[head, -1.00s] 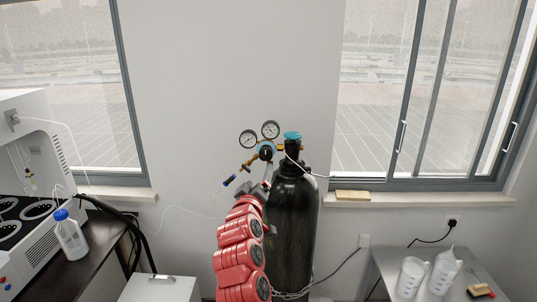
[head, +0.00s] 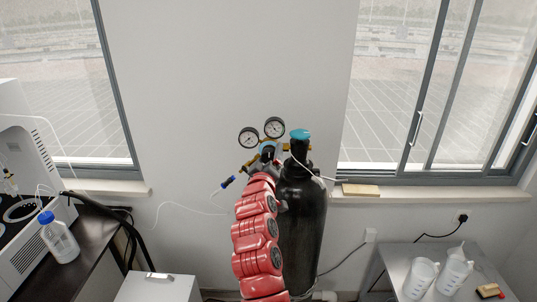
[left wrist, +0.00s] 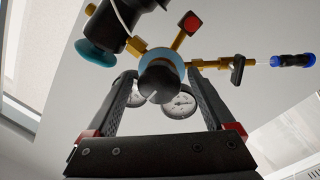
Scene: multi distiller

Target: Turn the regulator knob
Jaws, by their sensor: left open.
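The black regulator knob (head: 267,152) sits in a blue ring on the brass regulator, below two round gauges, beside the dark gas cylinder (head: 303,215). In the left wrist view the knob (left wrist: 158,84) shows large, with a white mark on its face. My left gripper (left wrist: 162,76) is open, with one finger on each side of the knob and a visible gap on both sides. In the head view my red left arm reaches up to the regulator and hides most of the gripper (head: 266,169). My right gripper is not in view.
A blue-topped cylinder valve (head: 300,135) is right of the regulator. A blue-ended outlet (head: 228,182) with a thin tube sticks out to the left. A steel table (head: 395,262) with plastic beakers stands at right. A blue-capped bottle (head: 60,240) stands on a dark bench at left.

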